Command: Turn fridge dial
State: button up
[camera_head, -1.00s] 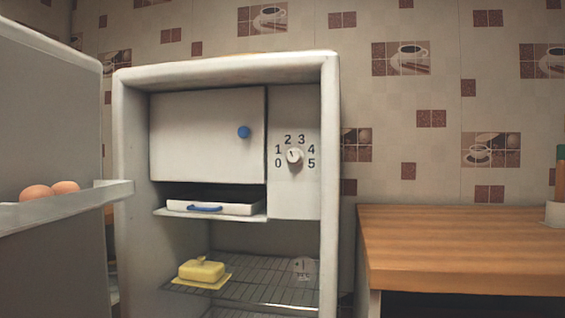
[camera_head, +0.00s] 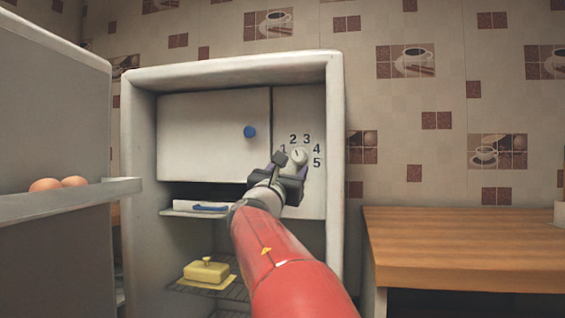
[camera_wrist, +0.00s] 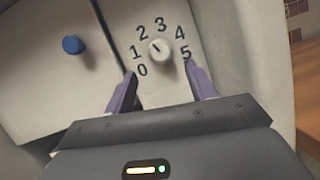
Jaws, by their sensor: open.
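The fridge dial (camera_head: 299,156) is a small round white knob on the pale panel (camera_head: 312,203) at the upper right inside the open fridge, ringed by the numbers 0 to 5. In the wrist view the dial (camera_wrist: 160,51) has a dark pointer mark leaning up and left, roughly towards the 2. My gripper (camera_head: 291,166) is in front of the panel, just below the dial. In the wrist view its two purple fingers (camera_wrist: 160,80) are apart, one below each side of the dial, with nothing between them. The 0 is hidden by my gripper in the head view.
A freezer door with a blue knob (camera_head: 250,132) is left of the panel. Below are a white tray with a blue handle (camera_head: 209,208) and a yellow butter dish (camera_head: 206,270). The open fridge door (camera_head: 52,110) with eggs (camera_head: 46,185) stands left; a wooden counter (camera_head: 470,240) is right.

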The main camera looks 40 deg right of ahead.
aim_at(297, 157)
jog(key=p+x, duration=0.2)
jog(key=x, duration=0.5)
jog(key=shift+w+d+r, duration=0.15)
jog(key=shift+w+d, duration=0.05)
jog(key=shift+d, duration=0.05)
jog(key=shift+c, duration=0.5)
jog(key=c, duration=0.7)
